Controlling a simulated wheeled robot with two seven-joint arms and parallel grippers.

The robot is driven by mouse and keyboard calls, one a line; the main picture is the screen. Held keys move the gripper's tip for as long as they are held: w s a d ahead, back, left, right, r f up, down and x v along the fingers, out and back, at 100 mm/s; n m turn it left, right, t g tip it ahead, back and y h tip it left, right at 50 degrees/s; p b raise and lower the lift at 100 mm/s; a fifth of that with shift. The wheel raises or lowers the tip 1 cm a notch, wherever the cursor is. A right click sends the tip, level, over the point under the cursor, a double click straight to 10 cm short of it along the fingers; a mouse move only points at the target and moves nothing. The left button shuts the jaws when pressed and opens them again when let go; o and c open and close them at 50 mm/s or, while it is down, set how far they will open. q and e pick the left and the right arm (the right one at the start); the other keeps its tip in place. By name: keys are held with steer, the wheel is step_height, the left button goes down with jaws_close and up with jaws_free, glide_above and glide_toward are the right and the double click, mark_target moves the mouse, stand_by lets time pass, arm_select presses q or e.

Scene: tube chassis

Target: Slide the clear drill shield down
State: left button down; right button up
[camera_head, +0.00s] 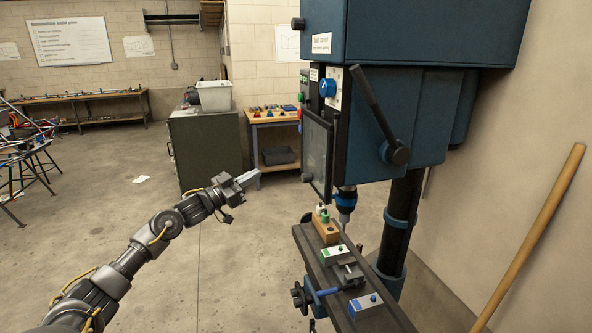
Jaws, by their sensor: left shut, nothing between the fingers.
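The clear drill shield (317,152) is a dark-framed, see-through panel on the left side of the blue drill press (405,105). It hangs upright beside the press head, its lower edge near the drill chuck (345,198). My left gripper (249,178) is shut and empty, held out in the air to the left of the shield. A clear gap separates its fingertips from the shield's frame. My right gripper is not in view.
The drill press table (318,262) below carries a wooden block (326,228), a vise (350,273) and small boxes. A dark lever (375,110) sticks out from the press head. A wooden pole (528,240) leans at the right. The floor left of the press is open.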

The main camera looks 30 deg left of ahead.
mark_target(312, 165)
arm_select(q)
steer(key=s+d+r+g+h, duration=0.2)
steer(key=s+d+r+h, duration=0.25)
steer(key=d, duration=0.25)
steer(key=shift+h, duration=0.75)
steer(key=p+x, duration=0.5)
steer(key=x, duration=0.5)
steer(key=shift+w, duration=0.2)
steer(key=f, duration=0.1)
steer(key=f+p, duration=0.1)
steer(key=f, duration=0.1)
steer(key=shift+d, duration=0.35)
steer(key=shift+s+f+p, duration=0.15)
steer(key=shift+f+p, duration=0.25)
steer(key=shift+f, duration=0.25)
steer(key=shift+d, duration=0.1)
steer(key=shift+f, duration=0.1)
